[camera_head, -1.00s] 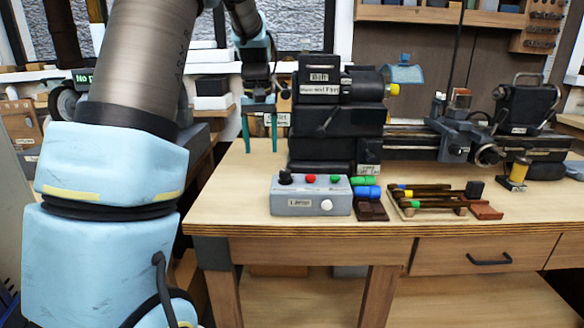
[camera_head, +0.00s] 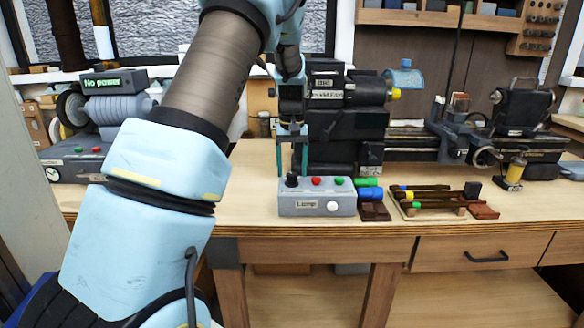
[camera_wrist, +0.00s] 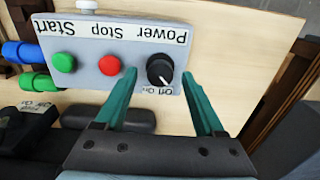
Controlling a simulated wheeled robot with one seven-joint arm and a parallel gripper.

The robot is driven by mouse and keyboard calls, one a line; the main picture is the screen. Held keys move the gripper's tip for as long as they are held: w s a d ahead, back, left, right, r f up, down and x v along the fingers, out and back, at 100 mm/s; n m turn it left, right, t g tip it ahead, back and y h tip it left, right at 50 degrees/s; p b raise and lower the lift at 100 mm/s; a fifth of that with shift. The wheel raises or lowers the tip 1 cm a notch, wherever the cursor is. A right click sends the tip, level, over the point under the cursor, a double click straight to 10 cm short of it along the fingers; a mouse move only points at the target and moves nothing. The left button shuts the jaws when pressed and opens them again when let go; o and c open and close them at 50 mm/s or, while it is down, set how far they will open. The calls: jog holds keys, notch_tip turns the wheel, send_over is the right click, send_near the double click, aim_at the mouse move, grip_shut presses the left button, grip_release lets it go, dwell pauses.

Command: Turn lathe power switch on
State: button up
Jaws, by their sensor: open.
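The grey control box (camera_head: 318,206) stands near the front edge of the bench, in front of the dark lathe (camera_head: 345,125). Its black power knob (camera_head: 292,180) is at the box's left end in the head view. In the wrist view the knob (camera_wrist: 160,69) sits beside the upside-down "Power" label, with a white pointer line and "Off/On" marks below it. My gripper (camera_wrist: 160,80) has its green fingers open, one on each side of the knob's column in the picture. In the head view my gripper (camera_head: 292,174) points down just above the knob. Contact cannot be told.
Red and green buttons (camera_wrist: 110,65) (camera_wrist: 64,62) sit beside the knob on the same box. Blue and green cylinders (camera_head: 369,189) lie right of it, then a rack of tools (camera_head: 430,198). A grey machine reading "No power" (camera_head: 115,84) stands at left.

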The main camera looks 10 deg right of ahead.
jog(key=shift+f, duration=0.35)
jog(key=shift+c, duration=0.3)
grip_shut()
